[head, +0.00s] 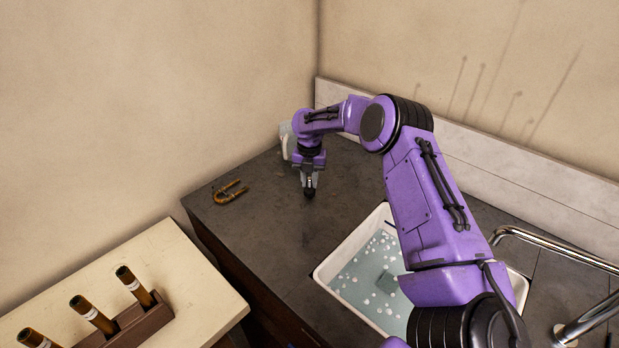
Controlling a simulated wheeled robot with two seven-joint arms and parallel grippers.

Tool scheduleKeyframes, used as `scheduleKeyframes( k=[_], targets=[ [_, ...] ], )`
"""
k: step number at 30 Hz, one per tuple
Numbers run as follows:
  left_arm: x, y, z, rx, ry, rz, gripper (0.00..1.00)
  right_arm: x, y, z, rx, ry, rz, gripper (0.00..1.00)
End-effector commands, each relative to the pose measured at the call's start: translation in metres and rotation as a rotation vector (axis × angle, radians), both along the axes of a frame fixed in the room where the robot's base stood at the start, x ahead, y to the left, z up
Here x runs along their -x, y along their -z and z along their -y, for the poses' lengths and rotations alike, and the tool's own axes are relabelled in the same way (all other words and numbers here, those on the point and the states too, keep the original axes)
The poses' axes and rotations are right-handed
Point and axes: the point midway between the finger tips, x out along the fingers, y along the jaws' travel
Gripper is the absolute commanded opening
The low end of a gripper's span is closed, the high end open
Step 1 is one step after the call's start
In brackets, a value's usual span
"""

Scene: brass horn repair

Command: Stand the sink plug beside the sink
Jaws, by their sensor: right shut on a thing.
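The sink plug (309,194) is a small dark piece at the tips of my right gripper (309,184). My right gripper is shut on it and points down, over the dark counter to the left of the sink. I cannot tell whether the plug touches the counter. The white-rimmed sink (334,262) holds water with foam bubbles, and a greenish block shows in the water. My right arm hides much of the sink's right part. My left gripper is out of view.
A U-shaped brass tube (230,193) lies on the counter (262,226), left of my gripper. A pale object (287,141) stands behind the gripper, partly hidden. A chrome tap (590,318) is at the right.

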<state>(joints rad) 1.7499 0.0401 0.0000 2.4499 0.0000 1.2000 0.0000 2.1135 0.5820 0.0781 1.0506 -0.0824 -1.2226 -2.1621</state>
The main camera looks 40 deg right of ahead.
Motion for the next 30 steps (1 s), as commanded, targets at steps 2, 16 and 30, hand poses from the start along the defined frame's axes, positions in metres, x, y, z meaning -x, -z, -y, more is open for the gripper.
scheduleKeyframes(
  k=[2,16,30],
  targets=[
    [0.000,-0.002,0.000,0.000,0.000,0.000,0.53,0.000,0.004,0.000,0.000,0.000,0.003,0.00],
    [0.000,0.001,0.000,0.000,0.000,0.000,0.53,0.000,0.008,0.000,0.001,0.000,0.002,0.48],
    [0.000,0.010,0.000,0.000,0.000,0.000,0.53,-0.001,-0.027,0.000,0.000,0.000,0.009,0.48]
  ],
)
